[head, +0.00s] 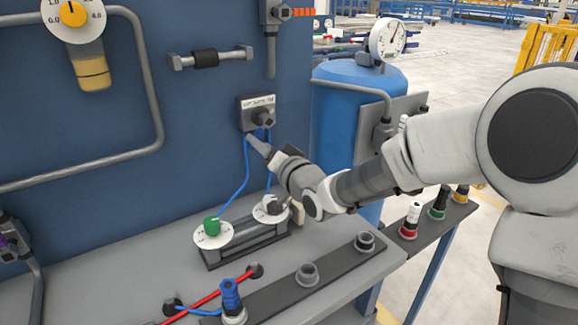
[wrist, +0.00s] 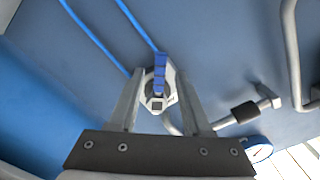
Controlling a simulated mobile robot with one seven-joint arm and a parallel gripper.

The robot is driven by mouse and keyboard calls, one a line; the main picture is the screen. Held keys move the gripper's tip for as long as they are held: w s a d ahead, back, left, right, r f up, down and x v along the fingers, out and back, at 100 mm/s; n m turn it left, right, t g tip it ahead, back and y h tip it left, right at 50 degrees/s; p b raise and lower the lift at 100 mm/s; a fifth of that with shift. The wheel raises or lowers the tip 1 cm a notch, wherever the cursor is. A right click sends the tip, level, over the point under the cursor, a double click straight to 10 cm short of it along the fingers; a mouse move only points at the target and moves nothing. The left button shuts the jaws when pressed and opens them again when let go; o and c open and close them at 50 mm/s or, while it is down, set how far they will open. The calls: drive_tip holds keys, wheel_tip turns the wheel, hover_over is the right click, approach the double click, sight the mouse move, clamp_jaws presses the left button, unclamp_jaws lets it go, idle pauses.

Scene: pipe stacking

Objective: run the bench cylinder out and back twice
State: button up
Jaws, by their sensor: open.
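The bench cylinder (head: 246,244) lies on the grey bench, with a green knob on a white dial at its left end and a dark knob on a white dial at its right end. I cannot tell whether its rod is out. Blue hoses (head: 247,170) run from it up to a labelled valve (head: 258,113) with a dark knob on the blue panel. My gripper (head: 256,144) is just below the valve. In the wrist view my gripper (wrist: 161,82) is open, and a grey fitting with a blue part (wrist: 159,82) shows between its fingers. Contact cannot be told.
A blue tank (head: 350,120) with a gauge (head: 388,38) stands right of the panel. A dark strip with sockets (head: 308,275) and red and blue hoses lies at the bench front. A side shelf (head: 425,232) holds several coloured fittings. Grey pipes (head: 150,75) cross the panel at left.

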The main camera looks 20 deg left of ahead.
drive_tip(key=p+v, duration=0.2)
drive_tip(key=v, duration=1.1)
drive_tip(key=shift+s+d, duration=0.25)
drive_tip(key=shift+s, duration=0.05)
drive_tip(key=shift+c, duration=0.2)
